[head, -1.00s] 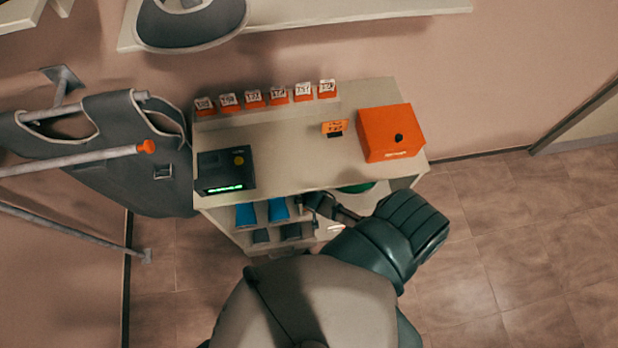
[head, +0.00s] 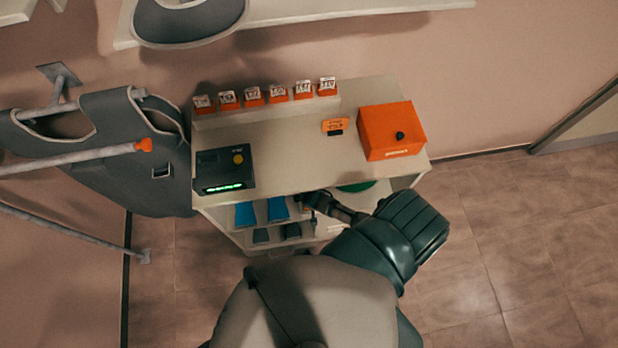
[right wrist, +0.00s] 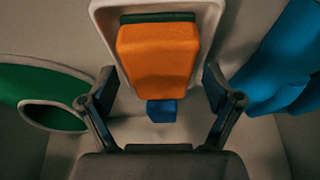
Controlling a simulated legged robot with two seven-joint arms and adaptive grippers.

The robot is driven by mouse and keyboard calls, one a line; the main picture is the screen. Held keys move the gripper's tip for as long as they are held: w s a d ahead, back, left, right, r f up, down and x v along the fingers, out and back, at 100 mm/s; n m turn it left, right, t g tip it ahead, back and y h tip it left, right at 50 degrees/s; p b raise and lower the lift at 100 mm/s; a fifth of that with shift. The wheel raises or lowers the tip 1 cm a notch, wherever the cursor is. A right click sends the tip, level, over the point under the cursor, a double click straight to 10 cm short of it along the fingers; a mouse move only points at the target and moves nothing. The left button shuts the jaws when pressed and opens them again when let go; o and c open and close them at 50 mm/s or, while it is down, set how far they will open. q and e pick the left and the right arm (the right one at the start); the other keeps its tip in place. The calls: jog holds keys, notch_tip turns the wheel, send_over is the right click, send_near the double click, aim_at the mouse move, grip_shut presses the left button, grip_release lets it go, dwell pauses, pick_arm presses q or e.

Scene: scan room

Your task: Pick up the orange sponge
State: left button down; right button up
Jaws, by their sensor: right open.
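The orange sponge (right wrist: 158,55) shows in the right wrist view, with a dark green layer along its far edge, in front of a white tray-like piece (right wrist: 103,22). My right gripper (right wrist: 160,80) is open, with one finger on each side of the sponge's near end. Nothing is gripped, and I cannot tell how deep the sponge lies between the fingers. In the head view my right gripper (head: 312,200) reaches into the shelf under the counter top. The sponge is hidden there. My left gripper is not in view.
In the right wrist view a green ring-shaped thing (right wrist: 40,85) is at left, blue things (right wrist: 280,65) at right, and a small blue block (right wrist: 161,111) below the sponge. The counter (head: 290,160) overhangs the shelf and holds an orange box (head: 392,130) and a black device (head: 224,171).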

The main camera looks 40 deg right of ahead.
dwell(0.3)
jog(key=c, duration=0.6)
jog(key=shift+s, duration=0.1)
jog(key=shift+c, duration=0.4)
jog(key=shift+a, duration=0.1)
jog(key=shift+c, duration=0.4)
